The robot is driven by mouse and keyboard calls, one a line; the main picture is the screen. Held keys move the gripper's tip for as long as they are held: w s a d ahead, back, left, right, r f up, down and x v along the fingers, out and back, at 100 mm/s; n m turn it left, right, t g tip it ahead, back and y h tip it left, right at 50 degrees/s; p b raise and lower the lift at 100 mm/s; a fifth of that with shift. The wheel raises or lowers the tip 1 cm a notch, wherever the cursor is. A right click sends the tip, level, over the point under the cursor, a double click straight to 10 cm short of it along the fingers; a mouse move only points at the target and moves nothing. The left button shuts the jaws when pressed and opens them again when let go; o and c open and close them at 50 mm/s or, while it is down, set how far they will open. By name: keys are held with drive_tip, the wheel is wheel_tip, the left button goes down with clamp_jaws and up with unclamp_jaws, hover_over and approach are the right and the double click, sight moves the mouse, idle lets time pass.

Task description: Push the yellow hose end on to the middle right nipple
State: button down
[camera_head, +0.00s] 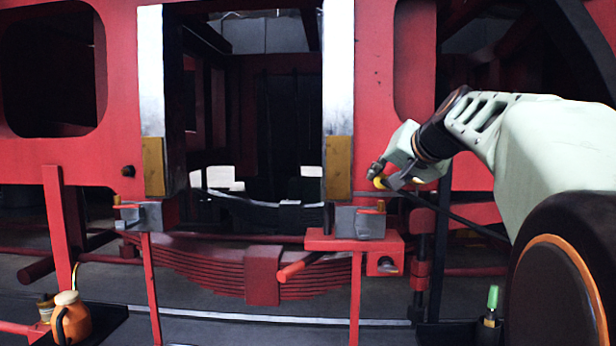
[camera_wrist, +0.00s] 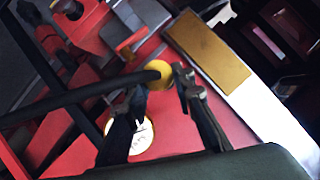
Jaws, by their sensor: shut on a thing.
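My gripper (camera_head: 381,175) is at the red frame, right of the right-hand bright upright and above the right grey block. It is shut on the yellow hose end (camera_wrist: 158,72), which sits at the fingertips. The hose end also shows as a small yellow spot in the head view (camera_head: 378,182). The black hose (camera_wrist: 80,100) runs from it to the left in the wrist view. I cannot make out the middle right nipple in either view. The fingers and hose end cover part of the frame there. I cannot tell whether the hose end touches anything ahead of it.
Right grey block (camera_head: 360,222) with an orange piece stands on a red bracket below. Left grey block (camera_head: 141,215) mirrors it. A pale round plate (camera_wrist: 143,134) lies behind my fingers. An orange can (camera_head: 72,320) and green-topped bottle (camera_head: 492,300) stand low at the sides.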

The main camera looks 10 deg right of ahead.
drive_tip(key=shift+w+r, duration=0.1)
drive_tip(key=shift+w, duration=0.05)
drive_tip(key=shift+w+d+p, duration=0.2)
drive_tip(key=shift+w, duration=0.35)
drive_tip(key=shift+w+d+p, duration=0.15)
drive_tip(key=shift+w+p, duration=0.05)
drive_tip(key=shift+w, duration=0.3)
drive_tip(key=c, duration=1.6)
unclamp_jaws()
drive_tip(key=shift+w, duration=0.1)
wheel_tip(320, 180, up, 10)
drive_tip(key=shift+f, duration=0.1)
